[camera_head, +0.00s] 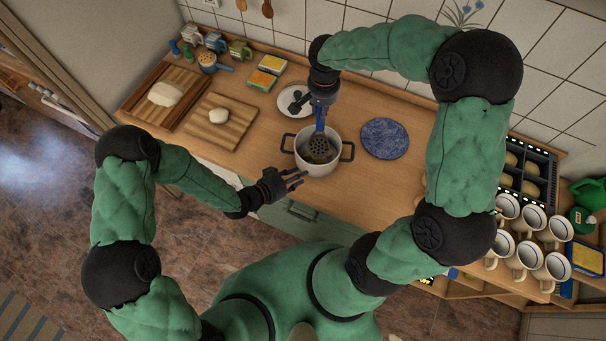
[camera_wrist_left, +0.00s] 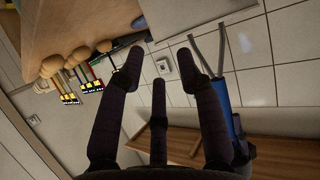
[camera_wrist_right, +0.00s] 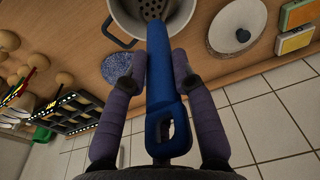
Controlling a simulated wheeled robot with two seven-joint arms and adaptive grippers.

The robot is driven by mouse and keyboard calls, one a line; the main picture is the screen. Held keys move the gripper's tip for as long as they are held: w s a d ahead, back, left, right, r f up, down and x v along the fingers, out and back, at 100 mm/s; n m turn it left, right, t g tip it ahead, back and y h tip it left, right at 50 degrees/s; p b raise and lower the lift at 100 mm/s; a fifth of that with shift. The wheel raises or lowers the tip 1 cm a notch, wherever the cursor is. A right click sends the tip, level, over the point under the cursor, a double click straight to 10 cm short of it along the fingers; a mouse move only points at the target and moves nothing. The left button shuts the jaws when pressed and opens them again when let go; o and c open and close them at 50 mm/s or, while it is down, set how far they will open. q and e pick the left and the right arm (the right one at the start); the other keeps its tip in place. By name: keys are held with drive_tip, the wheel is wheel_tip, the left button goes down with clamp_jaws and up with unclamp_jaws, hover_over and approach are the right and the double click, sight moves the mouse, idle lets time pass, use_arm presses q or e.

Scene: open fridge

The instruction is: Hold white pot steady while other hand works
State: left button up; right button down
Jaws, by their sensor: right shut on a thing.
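The white pot (camera_head: 322,169) stands upright on the wooden counter, its two dark handles sticking out at the sides. It also shows at the top of the right wrist view (camera_wrist_right: 127,22). My right gripper (camera_head: 320,108) is above the pot, shut on the blue handle of a masher (camera_wrist_right: 168,95). The masher's dark perforated head (camera_head: 319,146) is inside the pot. My left gripper (camera_head: 298,180) is open and empty at the counter's front edge, just left of the pot and apart from its left handle. The left wrist view shows its spread fingers (camera_wrist_left: 158,75) with nothing between them.
Cutting boards with dough (camera_head: 220,115) are on the left. Several mugs (camera_head: 525,255) and a dark crate (camera_head: 530,165) are on the right. The tiled wall bounds the back.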

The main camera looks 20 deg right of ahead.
sight(327, 165)
use_arm(q)
drive_tip(key=shift+m+h, duration=0.5)
drive_tip(key=shift+m, duration=0.1)
drive_tip(key=x, duration=0.4)
drive_tip(key=s+x, duration=0.1)
drive_tip(key=x, duration=0.3)
drive_tip(key=r+x, duration=0.1)
drive_tip(key=x, duration=0.4)
drive_tip(key=shift+s+d, duration=0.25)
drive_tip(key=shift+d, duration=0.2)
clamp_jaws()
use_arm(e)
drive_tip(key=shift+f, duration=0.1)
drive_tip(key=shift+f, duration=0.8)
use_arm(q)
drive_tip(key=shift+r, duration=0.1)
